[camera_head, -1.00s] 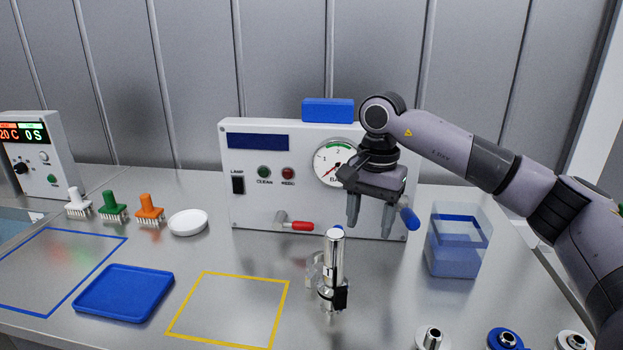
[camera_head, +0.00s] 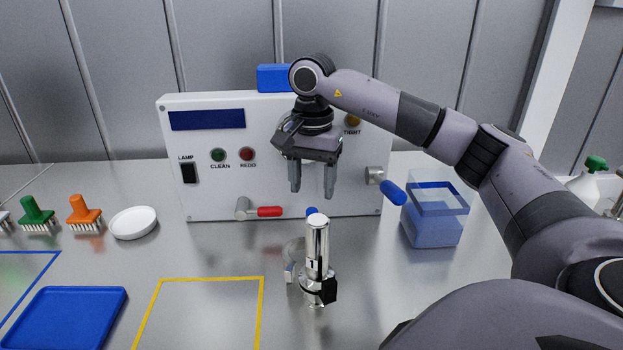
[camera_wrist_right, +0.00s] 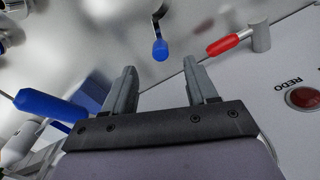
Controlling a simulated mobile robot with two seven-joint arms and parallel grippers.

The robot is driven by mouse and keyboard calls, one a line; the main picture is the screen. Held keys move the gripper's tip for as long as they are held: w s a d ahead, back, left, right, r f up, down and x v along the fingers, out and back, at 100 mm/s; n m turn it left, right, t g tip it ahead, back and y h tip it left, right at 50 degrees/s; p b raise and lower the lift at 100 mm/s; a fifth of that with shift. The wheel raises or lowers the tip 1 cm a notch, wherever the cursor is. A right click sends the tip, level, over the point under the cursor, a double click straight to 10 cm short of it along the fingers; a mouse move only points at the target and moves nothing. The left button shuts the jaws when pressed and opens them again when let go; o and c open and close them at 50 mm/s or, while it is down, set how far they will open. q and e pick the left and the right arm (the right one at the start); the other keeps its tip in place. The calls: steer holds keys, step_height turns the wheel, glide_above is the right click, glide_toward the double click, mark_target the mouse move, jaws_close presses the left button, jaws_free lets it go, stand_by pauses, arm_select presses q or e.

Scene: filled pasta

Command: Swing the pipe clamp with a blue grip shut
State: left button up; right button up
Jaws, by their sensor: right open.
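The pipe clamp is on the upright shiny metal pipe assembly (camera_head: 318,245) on the bench. Its blue grip (camera_head: 312,211) just shows behind the top of the pipe; the rest of the clamp is largely hidden there. In the right wrist view, the blue grip (camera_wrist_right: 160,49) hangs on a metal arm, beyond the gap between my fingers. My right gripper (camera_head: 312,192) is open and empty, fingers pointing down, above and behind the pipe, in front of the panel. The fingers (camera_wrist_right: 160,68) show apart in the wrist view. My left gripper is not in view.
The white panel (camera_head: 215,165) stands behind, with a red-handled lever (camera_head: 268,212) and a blue-handled lever (camera_head: 392,192) near my gripper. A clear container with blue contents (camera_head: 434,222) stands right. A yellow outlined square (camera_head: 200,280) and blue tray (camera_head: 65,290) are left.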

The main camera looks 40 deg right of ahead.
mark_target(312, 210)
step_height(312, 210, down, 7)
steer(key=b, duration=0.4)
steer(key=shift+r, duration=0.15)
steer(key=shift+f+b, duration=0.6)
steer(key=shift+f, duration=0.2)
